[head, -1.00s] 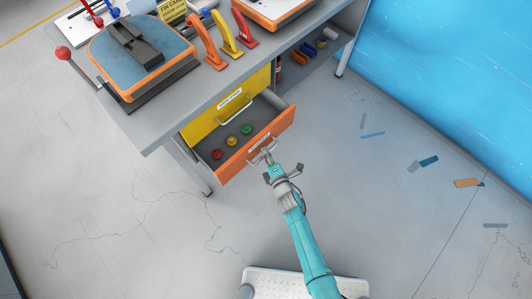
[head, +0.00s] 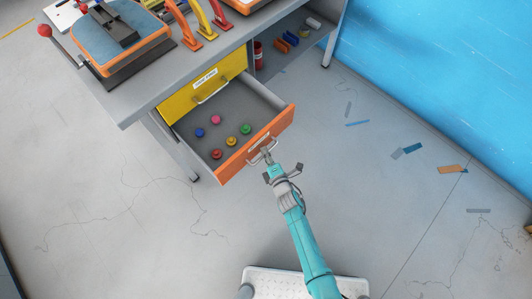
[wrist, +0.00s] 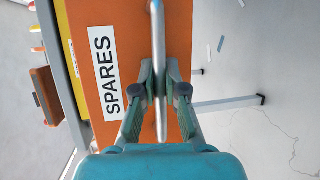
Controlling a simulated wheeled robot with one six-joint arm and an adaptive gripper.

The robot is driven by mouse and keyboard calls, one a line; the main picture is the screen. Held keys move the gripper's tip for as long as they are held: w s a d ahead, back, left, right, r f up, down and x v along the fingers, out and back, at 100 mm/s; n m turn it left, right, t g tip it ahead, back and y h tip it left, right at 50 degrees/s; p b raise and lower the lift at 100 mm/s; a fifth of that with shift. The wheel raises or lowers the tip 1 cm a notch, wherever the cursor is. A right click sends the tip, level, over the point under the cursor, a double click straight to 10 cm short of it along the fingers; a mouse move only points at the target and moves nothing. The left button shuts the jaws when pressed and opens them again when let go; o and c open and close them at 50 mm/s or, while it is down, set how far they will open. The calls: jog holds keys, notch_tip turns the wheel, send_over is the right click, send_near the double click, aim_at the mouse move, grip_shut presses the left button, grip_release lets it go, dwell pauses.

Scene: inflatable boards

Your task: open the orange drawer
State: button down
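The orange drawer (head: 236,163) is pulled well out from the grey workbench, below the yellow drawer (head: 188,103). Several small coloured knobs lie in it: red, yellow, green, blue and pink. In the wrist view the orange front (wrist: 178,22) carries a white label reading SPARES (wrist: 104,68). My gripper (head: 268,160) is at the drawer's metal handle (head: 261,152). In the wrist view my gripper (wrist: 160,82) has its fingers closed on either side of the handle bar (wrist: 159,40).
The workbench top (head: 150,108) holds a blue-and-orange press (head: 128,40) and several coloured levers. An open shelf (head: 290,55) with small items is right of the drawers. A blue inflatable board (head: 440,70) stands at the right.

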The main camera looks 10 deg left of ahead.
jog(key=c, duration=1.2)
grip_release()
jog(key=v, duration=1.2)
jog(key=s+d+r+m+t+h, duration=0.1)
jog(key=s+d+r+m+h, duration=0.1)
jog(key=s+d+r+m, duration=0.55)
jog(key=s+d+r+m+h, duration=0.25)
jog(key=s+d+m, duration=0.25)
jog(key=s, duration=0.5)
jog(key=s+d+r+m+h, duration=0.1)
jog(key=s+d+r+m, duration=0.1)
jog(key=s+r+m, duration=0.4)
jog(key=s+d+r+m+h, duration=0.2)
jog(key=s+r+m, duration=0.4)
jog(key=r, duration=0.7)
jog(key=shift+d, duration=0.7)
